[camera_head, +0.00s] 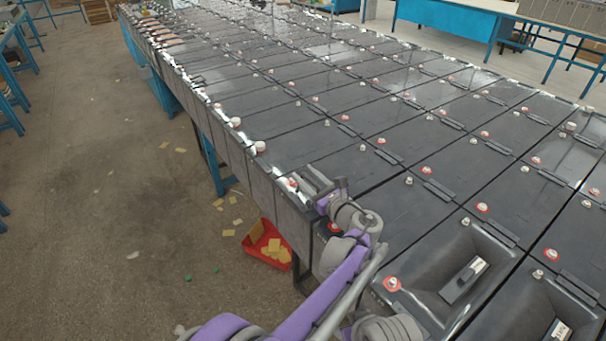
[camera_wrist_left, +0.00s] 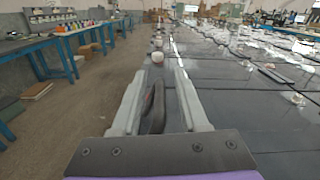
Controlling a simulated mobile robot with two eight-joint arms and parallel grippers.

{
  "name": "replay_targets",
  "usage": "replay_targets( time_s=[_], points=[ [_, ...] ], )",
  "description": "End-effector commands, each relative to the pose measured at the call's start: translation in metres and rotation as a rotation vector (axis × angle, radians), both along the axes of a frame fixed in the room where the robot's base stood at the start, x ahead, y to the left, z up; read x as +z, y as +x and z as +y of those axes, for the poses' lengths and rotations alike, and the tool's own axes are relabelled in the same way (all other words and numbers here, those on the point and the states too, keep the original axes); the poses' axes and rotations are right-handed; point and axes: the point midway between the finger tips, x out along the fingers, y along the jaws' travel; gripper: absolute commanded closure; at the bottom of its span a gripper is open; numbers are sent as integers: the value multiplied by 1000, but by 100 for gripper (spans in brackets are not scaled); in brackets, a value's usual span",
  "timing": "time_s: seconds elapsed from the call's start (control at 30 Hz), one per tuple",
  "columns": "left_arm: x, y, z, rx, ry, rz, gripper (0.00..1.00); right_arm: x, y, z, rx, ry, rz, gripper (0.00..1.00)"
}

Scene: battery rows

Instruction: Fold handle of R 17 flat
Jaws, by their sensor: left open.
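My left gripper (camera_head: 308,178) is over the near left edge of the battery rows, and its two fingers also show in the left wrist view (camera_wrist_left: 160,78). It is open. In the left wrist view a dark handle (camera_wrist_left: 153,108) stands up between the fingers, closer to the left finger; I cannot tell if it touches. No label R 17 is legible, so I cannot confirm which battery this is. In the head view the gripper and arm largely hide this handle. My right gripper is not in view.
Dark batteries (camera_head: 320,140) with red and pale terminal caps fill the long table, many with handles lying flat. Two near batteries have open recesses (camera_head: 462,275). The floor aisle is mostly clear.

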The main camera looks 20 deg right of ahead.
Motion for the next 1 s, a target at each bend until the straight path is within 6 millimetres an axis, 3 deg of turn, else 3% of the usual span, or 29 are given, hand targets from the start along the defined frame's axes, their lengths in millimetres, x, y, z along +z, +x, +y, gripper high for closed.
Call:
replay_targets(
  time_s=[0.1,0.33,0.67,1.0],
  points=[
    [0,0,0,0,0,0,60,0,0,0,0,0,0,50],
    [0,0,0,0,0,0,100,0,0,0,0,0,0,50],
    [-2,1,-1,0,23,8,100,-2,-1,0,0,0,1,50],
    [-16,7,-20,-1,365,134,100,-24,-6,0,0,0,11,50]
  ],
)
